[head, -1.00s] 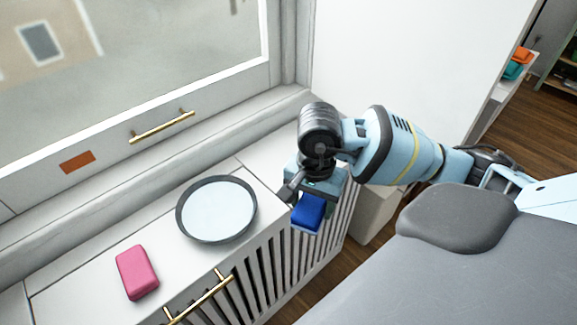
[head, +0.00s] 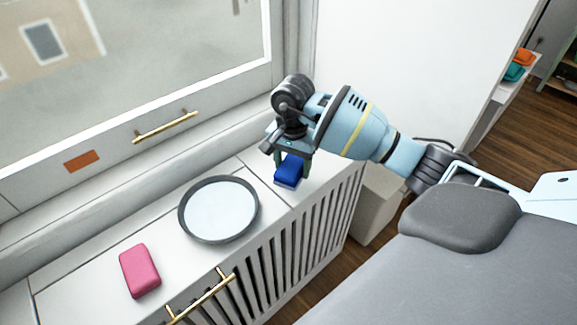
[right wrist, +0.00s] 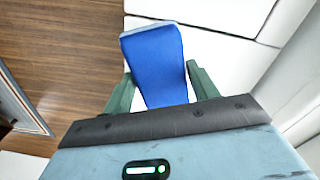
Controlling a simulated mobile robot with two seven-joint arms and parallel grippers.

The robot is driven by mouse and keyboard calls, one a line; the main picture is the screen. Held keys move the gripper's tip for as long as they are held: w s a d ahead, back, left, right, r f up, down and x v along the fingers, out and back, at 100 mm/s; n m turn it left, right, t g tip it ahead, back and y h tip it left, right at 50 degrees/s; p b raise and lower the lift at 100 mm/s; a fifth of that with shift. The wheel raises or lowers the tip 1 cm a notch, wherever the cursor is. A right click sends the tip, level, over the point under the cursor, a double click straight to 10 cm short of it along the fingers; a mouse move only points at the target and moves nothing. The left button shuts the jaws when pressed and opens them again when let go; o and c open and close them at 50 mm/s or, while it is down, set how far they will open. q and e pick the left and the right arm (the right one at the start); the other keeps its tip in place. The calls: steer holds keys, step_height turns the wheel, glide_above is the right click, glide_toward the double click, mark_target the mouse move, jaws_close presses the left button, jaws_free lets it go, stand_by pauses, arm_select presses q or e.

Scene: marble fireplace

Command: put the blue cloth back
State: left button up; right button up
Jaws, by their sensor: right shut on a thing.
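The blue cloth (head: 289,172) is a small folded block held in my right gripper (head: 292,160). The right gripper points down over the right part of the white ledge, to the right of the round tray. In the right wrist view the cloth (right wrist: 157,62) sits between the two green fingers, with white ledge behind it. I cannot tell whether the cloth touches the ledge. My left gripper is not in view.
A round dark-rimmed tray (head: 182,222) lies on the white ledge (head: 85,265). A pink block (head: 140,270) lies left of it. Brass handles show on the window frame (head: 165,127) and ledge front (head: 203,297). Bare ledge surrounds the cloth.

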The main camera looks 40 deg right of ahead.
mark_target(288, 166)
steer(key=shift+w+d+f, duration=0.1)
steer(key=shift+w+d, duration=0.2)
steer(key=shift+w, duration=0.6)
steer(key=shift+w+d, duration=0.15)
steer(key=shift+w, duration=0.25)
step_height(288, 166, down, 3)
steer(key=shift+f, duration=0.3)
steer(key=shift+f, duration=0.15)
steer(key=o, duration=0.9)
